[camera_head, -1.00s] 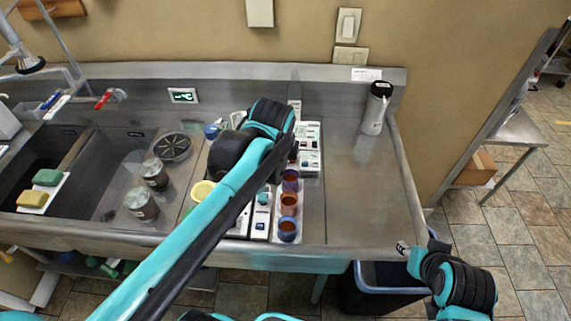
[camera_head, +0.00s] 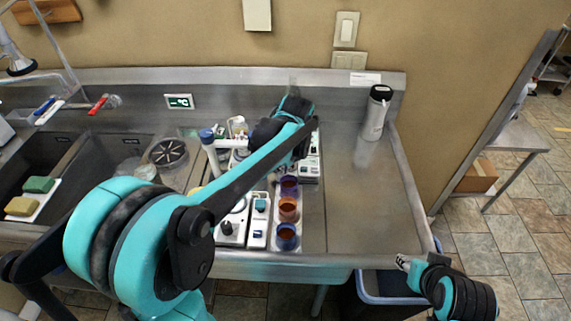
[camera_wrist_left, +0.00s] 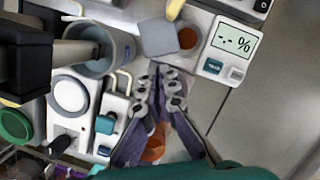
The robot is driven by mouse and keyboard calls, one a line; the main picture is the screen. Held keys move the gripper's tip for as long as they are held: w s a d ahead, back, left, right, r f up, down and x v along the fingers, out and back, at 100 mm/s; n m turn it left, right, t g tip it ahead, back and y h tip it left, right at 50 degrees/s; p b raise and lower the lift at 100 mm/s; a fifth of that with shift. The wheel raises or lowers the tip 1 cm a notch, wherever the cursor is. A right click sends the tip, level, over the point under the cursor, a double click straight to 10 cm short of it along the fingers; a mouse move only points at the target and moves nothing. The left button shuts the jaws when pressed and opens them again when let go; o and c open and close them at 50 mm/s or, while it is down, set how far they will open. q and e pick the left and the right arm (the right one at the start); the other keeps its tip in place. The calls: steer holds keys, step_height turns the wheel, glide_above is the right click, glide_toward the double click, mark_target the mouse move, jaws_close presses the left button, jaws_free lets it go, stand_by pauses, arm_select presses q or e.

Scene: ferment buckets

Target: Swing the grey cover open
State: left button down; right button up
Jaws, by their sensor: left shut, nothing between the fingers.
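A flat grey square plate (camera_wrist_left: 157,38), which looks like the grey cover, lies near the top middle of the left wrist view. It sits beside a round brown opening (camera_wrist_left: 188,38), with a yellow piece at its upper edge. My left gripper (camera_wrist_left: 166,72) is shut and empty, its tips just below the plate; I cannot tell if they touch. In the head view my left wrist (camera_head: 288,130) hides the cover and the fingers. My right gripper (camera_head: 404,263) is off the counter's front right corner, too small to read.
A grey bucket (camera_wrist_left: 95,48) and a percent meter (camera_wrist_left: 231,44) flank the plate. Coloured cups (camera_head: 288,209) stand in a row towards the front edge. A tumbler (camera_head: 376,112) stands at the back right. The right counter (camera_head: 365,200) is clear.

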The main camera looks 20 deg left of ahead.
arm_select(q)
steer(key=shift+x, duration=1.1)
steer(key=shift+s+a+r+p, duration=0.2)
steer(key=shift+a+p, duration=0.25)
steer(key=shift+a, duration=0.2)
steer(key=shift+s+a, duration=0.1)
steer(key=shift+a, duration=0.25)
steer(key=shift+f, duration=0.15)
steer(key=shift+d, duration=0.15)
